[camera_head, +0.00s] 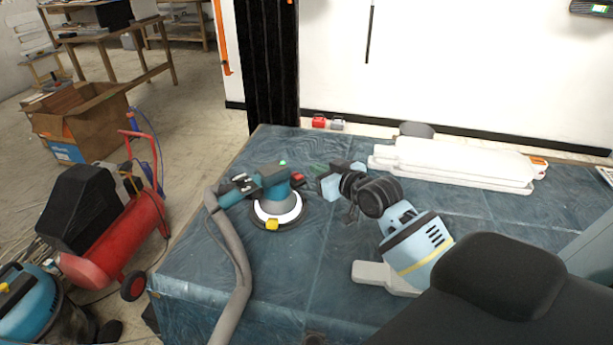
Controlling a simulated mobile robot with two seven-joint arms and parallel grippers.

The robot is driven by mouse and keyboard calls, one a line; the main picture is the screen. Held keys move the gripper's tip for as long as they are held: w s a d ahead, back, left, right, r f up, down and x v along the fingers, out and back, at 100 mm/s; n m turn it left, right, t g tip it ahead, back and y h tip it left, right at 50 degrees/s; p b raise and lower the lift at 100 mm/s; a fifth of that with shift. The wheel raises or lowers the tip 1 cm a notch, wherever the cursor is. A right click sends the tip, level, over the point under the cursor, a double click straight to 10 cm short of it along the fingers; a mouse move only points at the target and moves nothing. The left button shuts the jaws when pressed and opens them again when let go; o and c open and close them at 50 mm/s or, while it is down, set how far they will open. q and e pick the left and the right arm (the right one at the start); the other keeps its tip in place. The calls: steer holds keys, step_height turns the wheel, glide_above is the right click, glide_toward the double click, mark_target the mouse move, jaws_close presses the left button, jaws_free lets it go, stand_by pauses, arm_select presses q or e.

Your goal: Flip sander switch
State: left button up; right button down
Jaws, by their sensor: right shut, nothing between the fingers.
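The sander (272,195) sits on the blue covered table, left of my right gripper. It has a teal body and handle, a pale ring and dark disc at its base, and a yellow tab at the front. A grey hose runs from its left end down the table. A small red part (298,178) shows at its right side; I cannot tell whether this is the switch. My right gripper (326,183) is shut and empty, just right of the sander and apart from it. The right arm's black wrist hides part of the gripper. My left gripper is not in view.
The table (310,265) is clear around its middle. A long white object (450,163) lies at the back right. Small red (319,121) and grey items stand at the back edge. A red compressor (120,235) and a cardboard box (80,120) stand on the floor at left.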

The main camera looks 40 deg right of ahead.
mark_target(296, 176)
steer(key=w+f, duration=0.5)
steer(key=shift+w+f+b, duration=0.15)
steer(key=shift+f+b, duration=0.05)
steer(key=shift+b, duration=0.15)
